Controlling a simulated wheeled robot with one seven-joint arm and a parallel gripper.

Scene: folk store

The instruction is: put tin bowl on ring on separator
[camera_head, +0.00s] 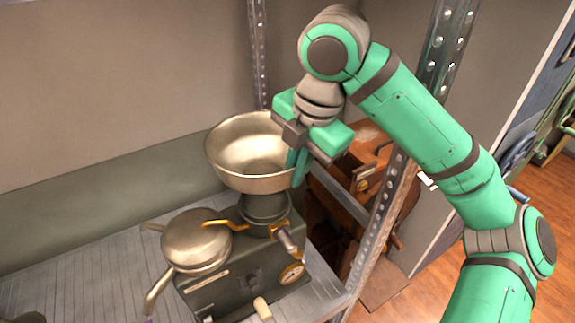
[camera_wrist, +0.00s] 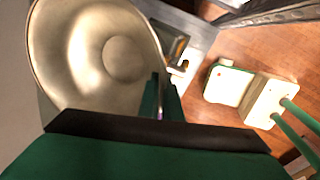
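The tin bowl (camera_head: 232,150) is a wide, shiny metal bowl, open side up, directly above the separator's ring (camera_head: 266,207) in the head view. It looks nearly level. Its base hides the ring's top, so I cannot tell whether it rests there. The separator (camera_head: 245,268) is a dark green machine with brass fittings, standing on the shelf. My gripper (camera_head: 297,168) is at the bowl's right rim, its fingers close together on the rim. In the wrist view the bowl (camera_wrist: 95,50) fills the upper left, and the gripper fingers (camera_wrist: 163,98) meet its edge.
A round lidded metal vessel with a spout (camera_head: 197,240) sits on the separator's left. The grey slatted shelf (camera_head: 90,262) has free room at left. A perforated metal upright (camera_head: 385,225) stands close to the right. A brown wooden machine (camera_head: 350,190) is behind it.

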